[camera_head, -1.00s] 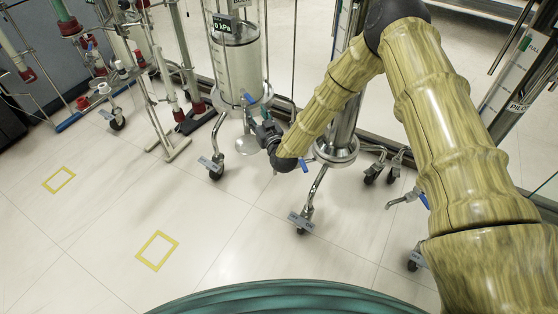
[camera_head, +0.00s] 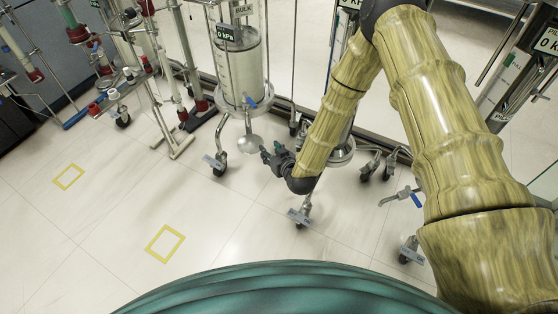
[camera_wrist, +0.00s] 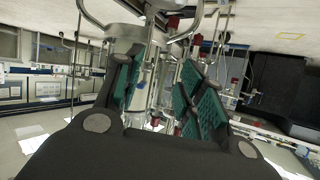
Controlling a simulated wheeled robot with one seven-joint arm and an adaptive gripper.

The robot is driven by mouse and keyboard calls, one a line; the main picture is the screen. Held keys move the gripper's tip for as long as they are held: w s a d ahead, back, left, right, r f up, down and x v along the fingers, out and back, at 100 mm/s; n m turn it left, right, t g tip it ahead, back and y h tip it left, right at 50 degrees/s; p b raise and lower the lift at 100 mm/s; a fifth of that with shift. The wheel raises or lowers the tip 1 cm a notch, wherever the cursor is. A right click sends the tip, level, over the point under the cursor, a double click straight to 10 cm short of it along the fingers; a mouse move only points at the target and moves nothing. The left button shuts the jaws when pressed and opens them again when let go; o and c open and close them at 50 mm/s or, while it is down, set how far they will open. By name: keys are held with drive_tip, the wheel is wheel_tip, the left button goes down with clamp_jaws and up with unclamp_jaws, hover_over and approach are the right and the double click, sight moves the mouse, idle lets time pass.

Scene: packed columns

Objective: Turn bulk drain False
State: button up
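A clear column (camera_head: 240,75) with a pale fill and a "0 kPa" display stands at top centre in the head view; its small upper label looks like "BULK". A drain valve with a blue lever (camera_head: 250,102) sits below its base, above a round metal bowl-like part (camera_head: 250,141). My gripper (camera_head: 268,152) is just right of and slightly below that part, apart from the lever. In the wrist view my gripper (camera_wrist: 163,85) is open, its teal-padded fingers spread with nothing held.
A second column's caster (camera_head: 300,217) stands close below my gripper. Another valve with a blue lever (camera_head: 404,196) is at right. Glass columns and red fittings (camera_head: 78,35) crowd the left. The floor with yellow squares (camera_head: 165,243) is clear.

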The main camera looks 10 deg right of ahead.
drive_tip(key=s+d+g+p, duration=0.1)
drive_tip(key=s+d+p, duration=0.1)
drive_tip(key=s, duration=0.4)
drive_tip(key=shift+f+g+h+p, duration=0.25)
drive_tip(key=shift+g+h+p, duration=0.15)
drive_tip(key=shift+p, duration=0.1)
drive_tip(key=shift+s, duration=0.1)
